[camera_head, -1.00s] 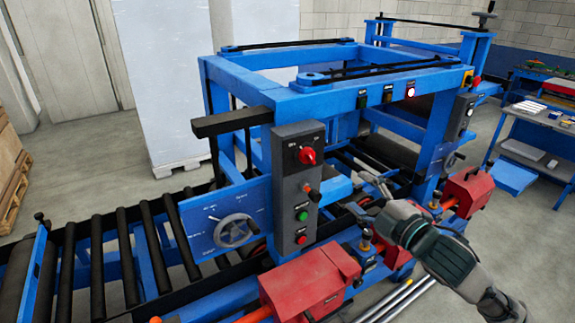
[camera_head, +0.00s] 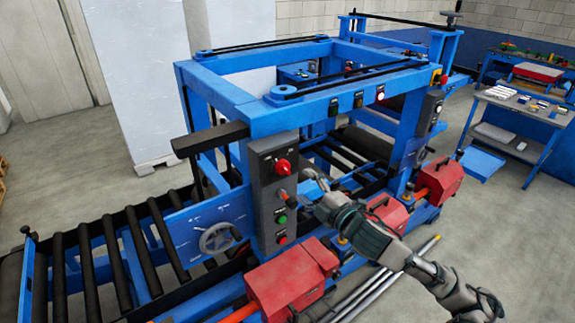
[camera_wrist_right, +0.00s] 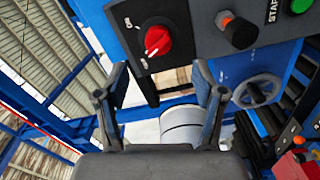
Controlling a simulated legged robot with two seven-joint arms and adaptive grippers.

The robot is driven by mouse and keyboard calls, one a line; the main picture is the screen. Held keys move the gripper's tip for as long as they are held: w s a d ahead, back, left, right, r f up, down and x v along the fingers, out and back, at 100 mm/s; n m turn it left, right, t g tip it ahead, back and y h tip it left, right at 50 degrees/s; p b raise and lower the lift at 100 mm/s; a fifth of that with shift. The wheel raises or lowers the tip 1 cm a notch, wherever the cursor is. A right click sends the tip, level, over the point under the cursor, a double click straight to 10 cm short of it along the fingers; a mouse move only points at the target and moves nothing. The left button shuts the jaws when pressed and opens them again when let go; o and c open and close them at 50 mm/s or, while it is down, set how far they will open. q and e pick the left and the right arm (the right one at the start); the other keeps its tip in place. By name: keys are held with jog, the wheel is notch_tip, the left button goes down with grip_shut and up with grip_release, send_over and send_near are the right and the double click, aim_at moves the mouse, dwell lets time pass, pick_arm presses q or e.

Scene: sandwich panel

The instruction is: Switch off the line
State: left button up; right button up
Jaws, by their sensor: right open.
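A grey control box (camera_head: 262,215) stands on the near side of the blue machine. It carries a red rotary switch (camera_head: 282,167) at the top, with an orange-and-black knob, a green button (camera_head: 282,219) and a red button (camera_head: 282,240) below. My right gripper (camera_head: 306,184) is open and empty, just right of the box, near the switch and the knob. In the right wrist view, the red switch (camera_wrist_right: 157,40) shows beyond the gap between the open fingers (camera_wrist_right: 160,92), and the knob (camera_wrist_right: 238,32) is to its right. No contact with the switch shows. My left gripper is out of view.
A handwheel (camera_head: 218,238) is left of the box. Red motor housings (camera_head: 290,278) jut out below and to the right of it. The blue frame (camera_head: 262,112) rises behind and above. A workbench (camera_head: 515,118) stands at the far right.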

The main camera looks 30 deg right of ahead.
aim_at(288, 173)
jog(key=w, duration=0.1)
jog(key=w+p, duration=0.1)
jog(key=w, duration=0.1)
jog(key=w+p, duration=0.1)
jog(key=shift+w+d+r, duration=0.2)
jog(key=shift+w+r, duration=0.05)
jog(key=shift+r, duration=0.05)
jog(key=w, duration=0.1)
jog(key=w+a+p, duration=0.1)
jog(key=w, duration=0.1)
jog(key=shift+w+a+f, duration=0.15)
jog(key=shift+w+a, duration=0.45)
jog(key=shift+s+d+f, duration=0.1)
jog(key=shift+d, duration=0.3)
jog(key=shift+c, duration=0.7)
jog(key=shift+d+f, duration=0.1)
jog(key=shift+d, duration=0.3)
jog(key=c, duration=0.8)
jog(key=shift+c, duration=1)
jog(key=shift+a, duration=0.15)
jog(key=shift+a+r+n+p, duration=0.1)
jog(key=shift+r+n+p, duration=0.1)
jog(key=shift+n+p, duration=0.9)
jog(key=shift+n, duration=0.3)
jog(key=shift+f, duration=0.3)
